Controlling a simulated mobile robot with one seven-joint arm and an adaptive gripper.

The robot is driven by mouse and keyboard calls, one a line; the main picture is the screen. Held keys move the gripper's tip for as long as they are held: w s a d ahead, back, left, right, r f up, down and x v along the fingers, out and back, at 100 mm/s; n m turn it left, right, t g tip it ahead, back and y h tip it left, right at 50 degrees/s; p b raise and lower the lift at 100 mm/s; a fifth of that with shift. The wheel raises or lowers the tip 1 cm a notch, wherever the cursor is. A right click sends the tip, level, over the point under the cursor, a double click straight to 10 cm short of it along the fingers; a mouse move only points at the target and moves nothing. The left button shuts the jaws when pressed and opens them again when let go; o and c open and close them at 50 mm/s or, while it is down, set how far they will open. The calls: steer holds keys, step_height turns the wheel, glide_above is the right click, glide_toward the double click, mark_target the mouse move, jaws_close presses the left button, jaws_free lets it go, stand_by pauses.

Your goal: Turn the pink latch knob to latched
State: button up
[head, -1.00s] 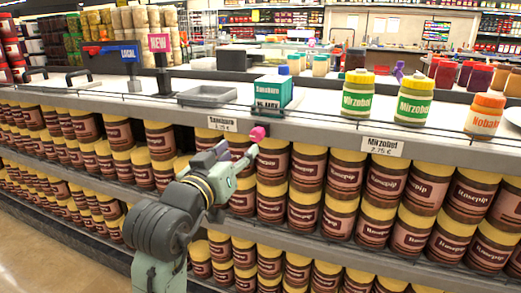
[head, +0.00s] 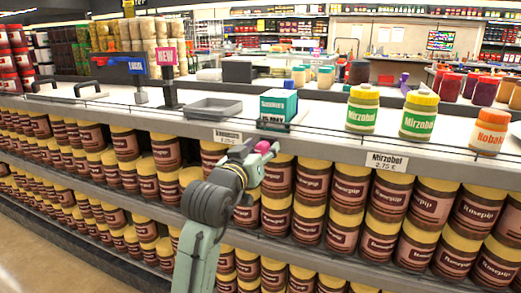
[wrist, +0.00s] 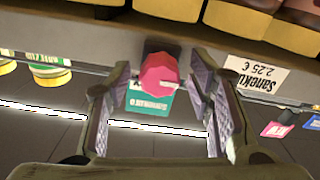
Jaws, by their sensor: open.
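The pink latch knob (head: 262,146) sits at the shelf's front edge below the teal box. In the wrist view the knob (wrist: 157,74) is faceted, with a small pale mark on its right side. It sits on a dark mount. My gripper (head: 254,154) is right at the knob in the head view and covers part of its surroundings. In the wrist view my open gripper (wrist: 155,88) has one finger on each side of the knob, with a visible gap on both sides. How deep the knob lies between the fingers is hard to tell.
The teal box (head: 278,107) stands on the shelf just behind the knob, beside a grey tray (head: 213,108). Jars with green labels (head: 362,109) stand to the right. Rows of brown jars (head: 313,180) fill the shelves below. A price tag (wrist: 252,75) is close by.

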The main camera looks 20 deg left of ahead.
jaws_close()
stand_by(0.5)
steer(key=shift+m, duration=0.3)
steer(key=m+b, duration=0.2)
steer(key=shift+d+f+m, duration=0.1)
steer(key=shift+f+m, duration=0.05)
steer(key=shift+m, duration=0.25)
steer(key=m+b, duration=0.3)
steer(key=m, duration=0.2)
steer(key=shift+m, duration=0.3)
steer(key=m+b, duration=0.2)
steer(key=m, duration=0.2)
steer(key=shift+m+b, duration=1)
steer(key=shift+m, duration=1.4)
